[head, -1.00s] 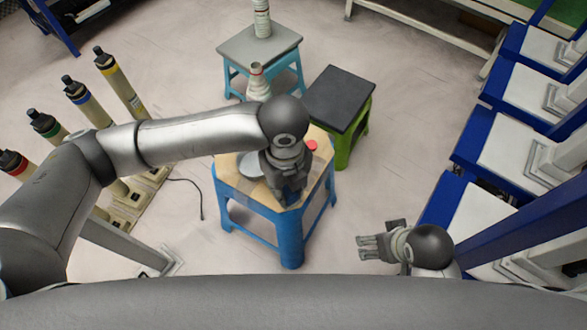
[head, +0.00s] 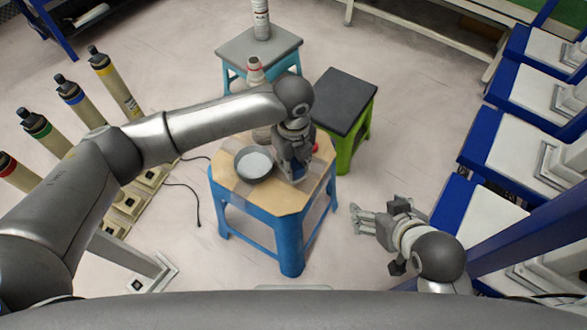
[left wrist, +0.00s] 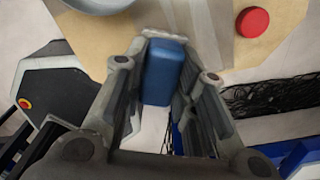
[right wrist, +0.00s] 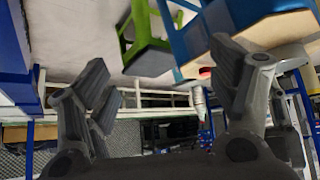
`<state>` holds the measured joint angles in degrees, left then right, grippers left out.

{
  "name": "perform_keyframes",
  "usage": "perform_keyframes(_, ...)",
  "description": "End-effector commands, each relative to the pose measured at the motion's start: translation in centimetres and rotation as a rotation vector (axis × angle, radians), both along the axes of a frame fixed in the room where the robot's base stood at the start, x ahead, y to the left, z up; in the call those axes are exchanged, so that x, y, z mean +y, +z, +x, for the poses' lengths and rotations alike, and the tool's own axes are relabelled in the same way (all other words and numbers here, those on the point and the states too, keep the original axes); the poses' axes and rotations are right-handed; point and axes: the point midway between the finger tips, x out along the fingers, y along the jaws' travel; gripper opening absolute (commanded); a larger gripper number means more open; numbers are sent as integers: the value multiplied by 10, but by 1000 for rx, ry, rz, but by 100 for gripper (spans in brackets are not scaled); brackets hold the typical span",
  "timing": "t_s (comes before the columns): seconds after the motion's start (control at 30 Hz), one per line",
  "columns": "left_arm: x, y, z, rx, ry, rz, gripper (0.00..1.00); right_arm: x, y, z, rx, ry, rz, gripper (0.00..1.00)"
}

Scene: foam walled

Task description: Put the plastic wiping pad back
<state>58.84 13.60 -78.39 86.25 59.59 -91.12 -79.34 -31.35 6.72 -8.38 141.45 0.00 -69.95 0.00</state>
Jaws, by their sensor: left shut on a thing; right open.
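The wiping pad appears to be the blue block with a pale edge (left wrist: 163,72) between the fingers in the left wrist view. My left gripper (head: 297,174) is shut on it, over the right part of the wooden top of the blue stool (head: 270,200). In the head view the fingers mostly cover the pad. I cannot tell whether it touches the stool top. A round grey metal dish (head: 241,176) sits on the stool left of the gripper. My right gripper (head: 362,219) is open and empty, off to the right of the stool.
A red round object (left wrist: 252,22) is on the stool top, beside my left gripper. A black-topped green stool (head: 342,98) and a grey-topped stool (head: 255,45) with a bottle stand behind. Blue-framed racks (head: 480,140) line the right; several tall cylinders (head: 85,98) stand left.

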Motion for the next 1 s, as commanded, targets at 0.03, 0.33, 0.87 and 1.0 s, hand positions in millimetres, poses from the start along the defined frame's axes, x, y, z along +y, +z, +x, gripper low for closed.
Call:
perform_keyframes(0.03,0,-4,2,0,0,0,7,2,2,5,-25,2,6,81)
perform_keyframes(0.33,0,-27,3,-1,1,1,7,17,33,46,-278,21,62,81)
perform_keyframes(0.87,0,-34,2,1,1,1,7,22,49,57,-363,26,81,81)
perform_keyframes(1.0,0,-34,2,0,1,1,43,22,48,57,-362,26,81,81)
